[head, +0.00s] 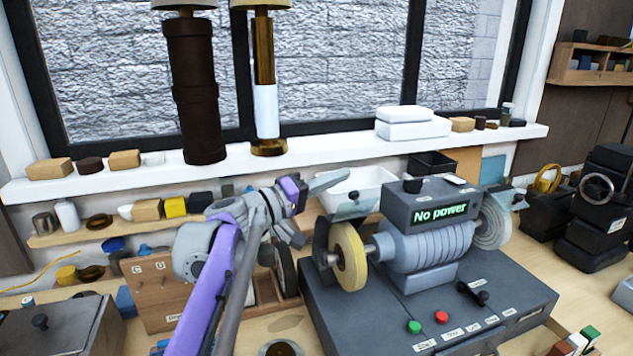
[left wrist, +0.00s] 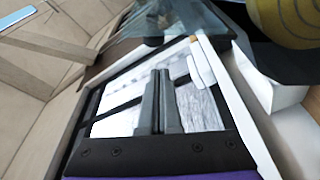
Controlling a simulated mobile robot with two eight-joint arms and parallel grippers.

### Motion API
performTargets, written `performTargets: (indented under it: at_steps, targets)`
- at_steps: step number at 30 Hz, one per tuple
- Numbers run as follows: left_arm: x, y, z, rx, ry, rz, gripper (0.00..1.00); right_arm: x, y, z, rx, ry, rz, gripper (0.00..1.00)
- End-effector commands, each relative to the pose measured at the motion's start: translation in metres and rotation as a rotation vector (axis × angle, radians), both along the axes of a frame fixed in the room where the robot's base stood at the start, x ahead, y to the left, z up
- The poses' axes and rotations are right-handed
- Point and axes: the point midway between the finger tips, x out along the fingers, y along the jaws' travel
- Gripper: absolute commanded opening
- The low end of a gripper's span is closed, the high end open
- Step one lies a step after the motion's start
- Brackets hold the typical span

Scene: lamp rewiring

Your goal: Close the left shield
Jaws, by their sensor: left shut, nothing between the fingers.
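The bench grinder (head: 425,245) has a yellow wheel (head: 347,260) on its left side and a paler wheel on its right. The left shield (head: 349,211) is a clear pane with a small dark bracket, tilted above the yellow wheel. It also shows as a clear pane at the top of the left wrist view (left wrist: 165,18), near the yellow wheel (left wrist: 290,20). My left gripper (head: 338,179) is shut and empty, just behind and above the left shield. Its closed fingers show in the left wrist view (left wrist: 160,78). I cannot tell whether they touch the shield. My right gripper is out of view.
The right shield (head: 517,198) is above the right wheel. The grinder's display reads "No power", and its base has green and red buttons (head: 441,317). A white bin (head: 365,185) stands behind. The windowsill holds lamp columns (head: 195,90) and white boxes (head: 408,128).

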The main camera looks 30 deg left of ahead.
Motion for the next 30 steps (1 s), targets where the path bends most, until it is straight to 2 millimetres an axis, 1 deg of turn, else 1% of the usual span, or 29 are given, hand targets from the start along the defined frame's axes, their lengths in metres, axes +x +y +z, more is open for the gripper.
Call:
performTargets:
  at_steps: [1, 3, 9, 21, 30]
  targets:
    - [-0.007, -0.006, -0.006, 0.000, 0.000, 0.000, 0.00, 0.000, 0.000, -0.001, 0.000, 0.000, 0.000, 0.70]
    - [-0.013, -0.011, -0.010, 0.000, 0.000, -0.001, 0.00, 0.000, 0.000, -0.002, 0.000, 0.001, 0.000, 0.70]
    - [-0.020, -0.018, -0.015, 0.001, 0.000, 0.001, 0.00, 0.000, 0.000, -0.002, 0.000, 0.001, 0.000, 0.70]
    - [-0.021, -0.018, -0.015, 0.004, -0.002, 0.001, 0.00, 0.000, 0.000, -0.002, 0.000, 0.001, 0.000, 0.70]
    - [-0.022, -0.011, -0.015, 0.043, -0.037, 0.002, 0.00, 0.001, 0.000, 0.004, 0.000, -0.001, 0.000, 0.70]
